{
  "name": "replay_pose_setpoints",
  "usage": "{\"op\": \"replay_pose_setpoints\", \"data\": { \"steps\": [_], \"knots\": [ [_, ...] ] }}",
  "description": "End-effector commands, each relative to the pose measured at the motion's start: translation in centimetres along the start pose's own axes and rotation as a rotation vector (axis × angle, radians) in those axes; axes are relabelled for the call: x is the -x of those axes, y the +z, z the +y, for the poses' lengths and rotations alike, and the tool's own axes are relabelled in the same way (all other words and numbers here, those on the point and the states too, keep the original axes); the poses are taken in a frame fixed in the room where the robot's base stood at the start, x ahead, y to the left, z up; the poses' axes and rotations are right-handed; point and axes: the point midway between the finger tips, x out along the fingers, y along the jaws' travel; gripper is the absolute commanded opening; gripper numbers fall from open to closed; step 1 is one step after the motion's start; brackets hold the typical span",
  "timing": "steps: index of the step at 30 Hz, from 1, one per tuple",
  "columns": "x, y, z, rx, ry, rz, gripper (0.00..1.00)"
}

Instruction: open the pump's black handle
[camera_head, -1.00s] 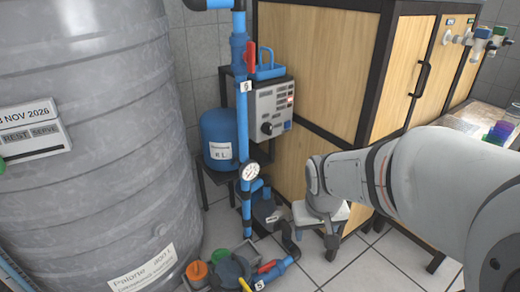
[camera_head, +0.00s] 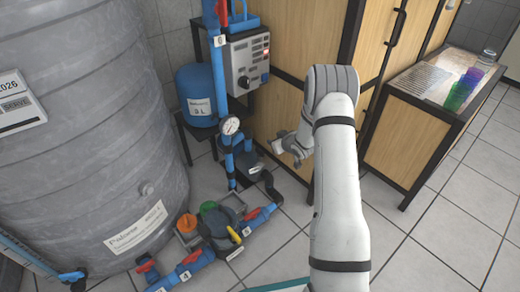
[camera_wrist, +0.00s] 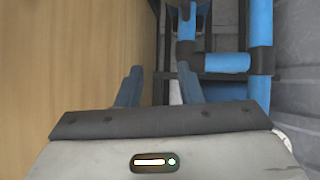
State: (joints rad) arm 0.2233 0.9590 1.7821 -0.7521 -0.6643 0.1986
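The pump (camera_head: 240,160) is a dark blue body low on the floor, beside the cabinet and below a round pressure gauge (camera_head: 230,125). Its black handle cannot be made out clearly. In the wrist view, blue pipes (camera_wrist: 226,62) with black joints run at the right. My gripper (camera_head: 272,145) is above and right of the pump, close to the cabinet side. In the wrist view, my gripper's two blue-grey fingers (camera_wrist: 161,85) stand apart with a gap between them and nothing visibly held. My wrist hides part of the area at the pump.
A wooden cabinet (camera_head: 300,45) stands close beside my arm. A large grey tank (camera_head: 75,130) fills the left. A blue canister (camera_head: 196,95) and a control box (camera_head: 247,60) stand behind the pump. Pipes with red-handled valves (camera_head: 148,262) lie on the floor. Tiles at the right are free.

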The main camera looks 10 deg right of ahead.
Motion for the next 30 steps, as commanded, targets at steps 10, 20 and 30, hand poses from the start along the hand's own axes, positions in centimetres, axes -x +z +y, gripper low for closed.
{"op": "replay_pose_setpoints", "data": {
  "steps": [10, 20, 30],
  "knots": [
    [-4.1, 5.6, -2.6, -0.020, -0.170, 0.186, 0.34],
    [-7.7, 5.6, -3.6, -0.019, -0.185, 0.203, 0.34],
    [-11.5, 4.6, -4.1, -0.022, -0.182, 0.201, 0.34]
  ]
}}
